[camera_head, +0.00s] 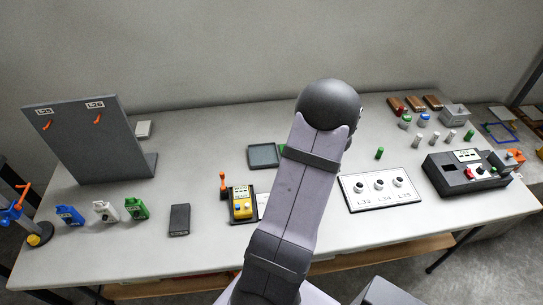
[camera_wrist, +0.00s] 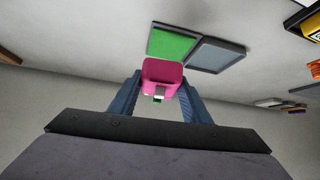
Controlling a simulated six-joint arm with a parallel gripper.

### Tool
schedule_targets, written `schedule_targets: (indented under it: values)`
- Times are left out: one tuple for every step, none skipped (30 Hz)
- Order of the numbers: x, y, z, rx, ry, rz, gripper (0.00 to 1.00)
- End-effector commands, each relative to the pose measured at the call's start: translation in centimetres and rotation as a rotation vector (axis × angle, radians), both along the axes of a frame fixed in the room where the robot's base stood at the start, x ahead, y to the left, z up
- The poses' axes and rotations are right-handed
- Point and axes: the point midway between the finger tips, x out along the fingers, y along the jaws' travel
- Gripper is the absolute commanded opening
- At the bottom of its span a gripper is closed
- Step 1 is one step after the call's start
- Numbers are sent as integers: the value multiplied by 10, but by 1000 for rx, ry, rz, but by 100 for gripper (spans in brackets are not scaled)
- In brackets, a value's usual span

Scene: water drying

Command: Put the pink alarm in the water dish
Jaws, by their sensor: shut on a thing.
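The pink alarm (camera_wrist: 161,70) is between the two blue-grey fingers of my gripper (camera_wrist: 160,80) in the wrist view. My gripper is shut on it. Beyond the alarm lie a green rectangular tray or pad (camera_wrist: 172,42) and a grey rimmed dish (camera_wrist: 215,54), side by side. The alarm's upper edge overlaps the green one in the picture; its height above the table is unclear. In the head view the grey dish (camera_head: 263,155) shows left of my arm. The green one (camera_head: 282,148) is mostly hidden there, as are my gripper and the alarm. No label tells which holds water.
A yellow device (camera_head: 242,205) stands left of my arm, with a dark block (camera_head: 179,220) further left. A white panel with knobs (camera_head: 382,189) and a black control box (camera_head: 466,177) are at right. The table between the upright board (camera_head: 85,140) and the grey dish is mostly clear.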

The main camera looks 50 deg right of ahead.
Motion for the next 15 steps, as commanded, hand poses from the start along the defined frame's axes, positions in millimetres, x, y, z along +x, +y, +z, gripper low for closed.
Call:
schedule_targets:
  values:
    - [22,8,0,-4,-1,43,14]
    - [34,13,0,-4,-1,66,14]
    - [50,21,2,-4,-1,98,14]
    - [62,27,3,-5,-2,122,14]
    - [73,32,4,-5,-2,143,14]
    - [87,40,6,-5,-2,170,14]
    - [96,45,7,-5,-1,183,14]
    - [106,51,8,-5,-1,197,14]
    - [116,56,11,-5,-1,209,14]
    - [125,61,12,-5,-2,218,14]
    - [132,65,14,-5,-2,222,14]
    - [141,70,15,-5,-1,226,14]
    - [148,74,17,-4,-2,230,14]
    - [153,77,18,-4,-1,226,14]
    - [160,81,20,-4,-1,223,14]
